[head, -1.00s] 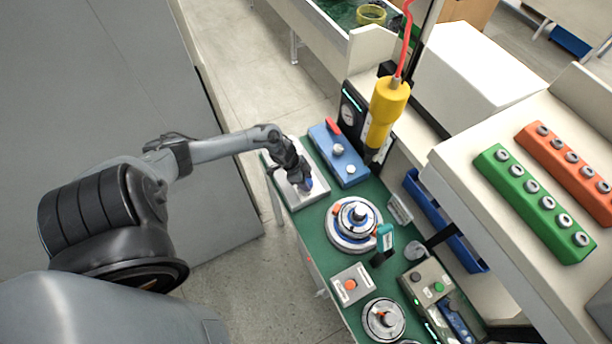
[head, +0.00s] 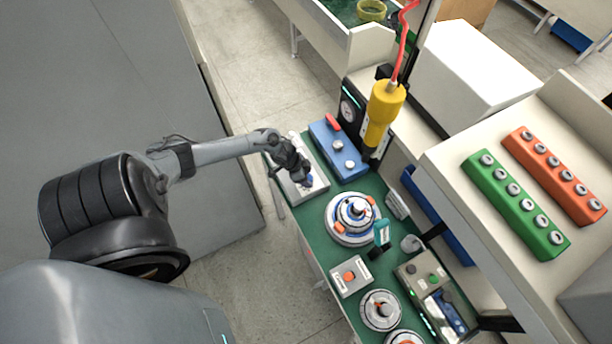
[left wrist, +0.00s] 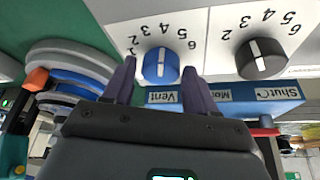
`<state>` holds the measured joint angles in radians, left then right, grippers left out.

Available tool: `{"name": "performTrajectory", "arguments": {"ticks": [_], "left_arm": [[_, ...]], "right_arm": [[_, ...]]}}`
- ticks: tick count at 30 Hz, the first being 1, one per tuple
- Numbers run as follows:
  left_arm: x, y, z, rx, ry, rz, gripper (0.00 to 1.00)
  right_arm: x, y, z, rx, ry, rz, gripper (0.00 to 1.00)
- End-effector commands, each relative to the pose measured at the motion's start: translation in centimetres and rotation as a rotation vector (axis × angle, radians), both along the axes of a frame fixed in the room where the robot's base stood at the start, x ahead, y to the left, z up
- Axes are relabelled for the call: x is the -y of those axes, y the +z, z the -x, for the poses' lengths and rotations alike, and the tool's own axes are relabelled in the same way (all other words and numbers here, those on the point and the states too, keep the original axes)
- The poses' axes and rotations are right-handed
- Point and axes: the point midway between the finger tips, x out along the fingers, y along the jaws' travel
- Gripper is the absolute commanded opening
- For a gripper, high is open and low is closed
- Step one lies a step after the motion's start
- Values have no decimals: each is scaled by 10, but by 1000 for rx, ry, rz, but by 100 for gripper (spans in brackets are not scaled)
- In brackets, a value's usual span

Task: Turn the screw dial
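A pale dial panel (head: 318,188) lies at the far left corner of the green bench, mostly behind my left gripper (head: 306,181) in the head view. In the left wrist view, the panel carries a blue dial (left wrist: 160,66) with a white pointer line and a black dial (left wrist: 262,60), each ringed by printed numbers. No label there clearly tells me which is the screw dial. My left gripper (left wrist: 159,66) is open, with one dark finger on each side of the blue dial. Small gaps show between fingers and dial. My right gripper is not in view.
A blue box (head: 338,150) with a red lever stands just beyond the panel. A yellow tool (head: 384,105) hangs from a red cable.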

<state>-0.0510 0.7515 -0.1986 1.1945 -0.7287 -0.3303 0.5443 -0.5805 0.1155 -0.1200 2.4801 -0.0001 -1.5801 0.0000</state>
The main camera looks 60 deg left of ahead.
Motion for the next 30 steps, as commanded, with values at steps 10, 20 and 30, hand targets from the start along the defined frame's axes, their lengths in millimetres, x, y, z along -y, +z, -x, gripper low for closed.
{"name": "performTrajectory", "arguments": {"ticks": [10, 20, 30], "left_arm": [[-1, 0, 0, -1, 0, -1, 68], [-5, 27, 11, -2, -3, -4, 68], [-13, 79, 31, -2, -3, -3, 68]], "right_arm": [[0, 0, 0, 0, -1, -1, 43], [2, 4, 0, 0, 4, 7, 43], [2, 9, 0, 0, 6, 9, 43]]}}
